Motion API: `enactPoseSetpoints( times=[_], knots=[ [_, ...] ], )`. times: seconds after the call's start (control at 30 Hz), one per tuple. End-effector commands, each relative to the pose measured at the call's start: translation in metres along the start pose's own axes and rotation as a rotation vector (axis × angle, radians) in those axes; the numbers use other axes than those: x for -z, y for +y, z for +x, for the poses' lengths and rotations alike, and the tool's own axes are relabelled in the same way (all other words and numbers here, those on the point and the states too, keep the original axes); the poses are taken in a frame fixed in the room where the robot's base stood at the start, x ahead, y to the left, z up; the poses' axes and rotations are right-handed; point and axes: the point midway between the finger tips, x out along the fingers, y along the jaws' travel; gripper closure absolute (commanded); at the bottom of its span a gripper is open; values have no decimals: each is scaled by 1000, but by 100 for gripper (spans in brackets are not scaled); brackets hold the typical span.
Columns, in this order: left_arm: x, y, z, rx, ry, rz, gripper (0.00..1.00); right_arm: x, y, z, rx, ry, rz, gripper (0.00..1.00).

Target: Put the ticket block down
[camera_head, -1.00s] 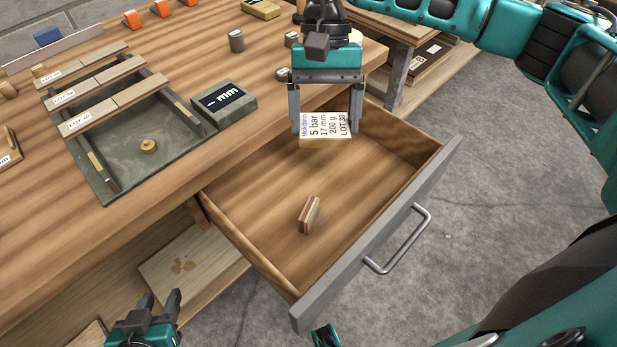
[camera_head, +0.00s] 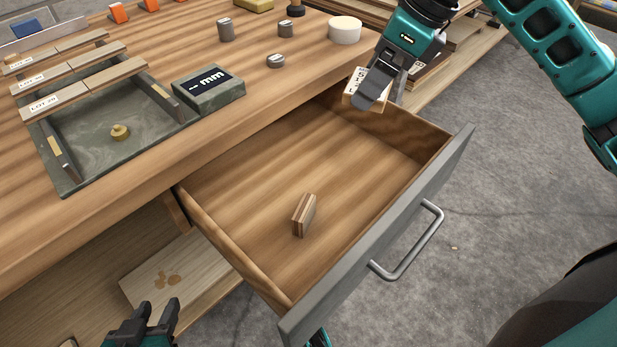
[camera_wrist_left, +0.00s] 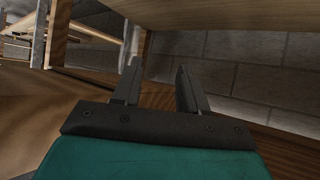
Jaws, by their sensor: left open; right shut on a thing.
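I cannot tell whether the block touches anything below. My left gripper (camera_head: 158,318) is open and empty at the bottom left, low beside the bench. Its two spread fingers also show in the left wrist view (camera_wrist_left: 158,88).
A small layered wood piece (camera_head: 304,214) stands in the drawer; the rest of its floor is bare. The drawer front has a metal handle (camera_head: 410,245). On the bench are a gauge box (camera_head: 208,90), a tray with labelled strips (camera_head: 90,165), grey weights and a white round (camera_head: 344,30).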

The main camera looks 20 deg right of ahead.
Motion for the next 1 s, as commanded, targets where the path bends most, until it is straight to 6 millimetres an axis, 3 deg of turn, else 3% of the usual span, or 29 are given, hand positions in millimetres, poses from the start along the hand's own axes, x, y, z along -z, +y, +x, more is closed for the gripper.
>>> enactPoseSetpoints(
  times=[0.17, 0.4, 0.5, 1.0],
  knots=[
    [-12, 0, 8, -1, -1, -1, 57, 16, 0, 33, 0, 5, 16, 46],
    [-28, 3, 17, -10, -20, -3, 57, 40, 1, 94, -1, 4, 14, 46],
    [-28, 5, 18, -16, -15, -8, 57, 50, 1, 116, -1, 4, 13, 46],
    [-28, 12, 24, -30, -7, -19, 57, 71, 1, 170, 0, 3, 13, 46]
  ],
)
